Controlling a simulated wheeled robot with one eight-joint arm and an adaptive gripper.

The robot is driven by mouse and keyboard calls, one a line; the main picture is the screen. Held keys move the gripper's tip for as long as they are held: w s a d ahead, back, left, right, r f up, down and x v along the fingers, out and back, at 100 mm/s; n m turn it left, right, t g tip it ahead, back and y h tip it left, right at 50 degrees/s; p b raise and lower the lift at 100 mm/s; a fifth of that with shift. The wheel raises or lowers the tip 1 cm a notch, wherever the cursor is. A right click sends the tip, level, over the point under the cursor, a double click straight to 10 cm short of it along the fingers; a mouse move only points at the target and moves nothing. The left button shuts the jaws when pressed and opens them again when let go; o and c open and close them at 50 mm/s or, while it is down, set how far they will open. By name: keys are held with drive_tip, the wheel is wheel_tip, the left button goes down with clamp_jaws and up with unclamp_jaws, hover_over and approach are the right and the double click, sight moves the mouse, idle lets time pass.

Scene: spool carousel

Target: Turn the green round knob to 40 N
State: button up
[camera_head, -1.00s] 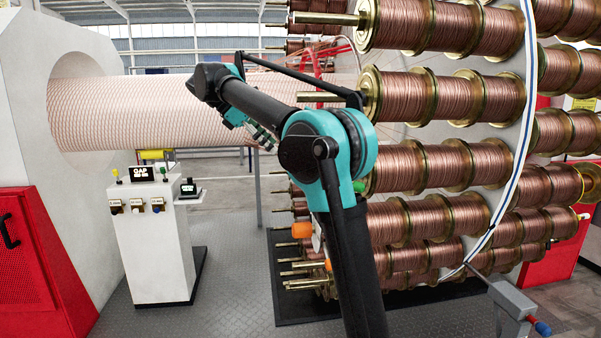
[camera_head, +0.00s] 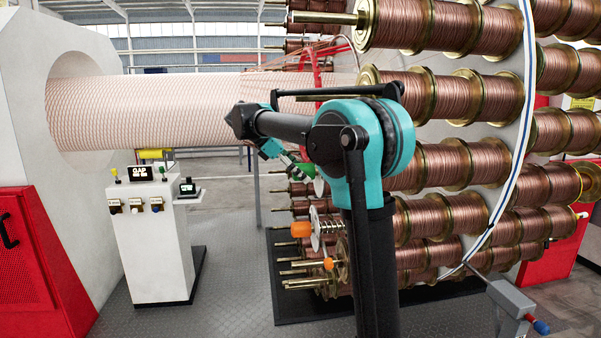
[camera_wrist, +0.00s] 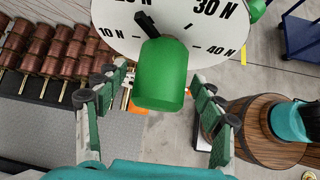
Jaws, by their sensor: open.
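In the wrist view the green round knob (camera_wrist: 162,78) stands out from a white dial (camera_wrist: 183,35). The dial's visible labels run from 10 N at left to 30 N at upper right and 40 N at right. A black pointer (camera_wrist: 146,24) leans up and left, near the partly cut-off label between 10 N and 30 N. My gripper (camera_wrist: 155,93) is open, one finger on each side of the knob, with gaps showing. In the head view my gripper (camera_head: 286,158) is small beside the spool rack, and the knob is hard to make out there.
Copper spools (camera_head: 440,165) fill the rack at right. An orange knob (camera_head: 301,229) and a spring sit below my gripper. A white control stand (camera_head: 150,245) is at left. The wrist view shows a wooden barrel (camera_wrist: 262,130) at right. Floor between stand and rack is clear.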

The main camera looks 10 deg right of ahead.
drive_tip(key=c, duration=1.2)
drive_tip(key=shift+o, duration=0.2)
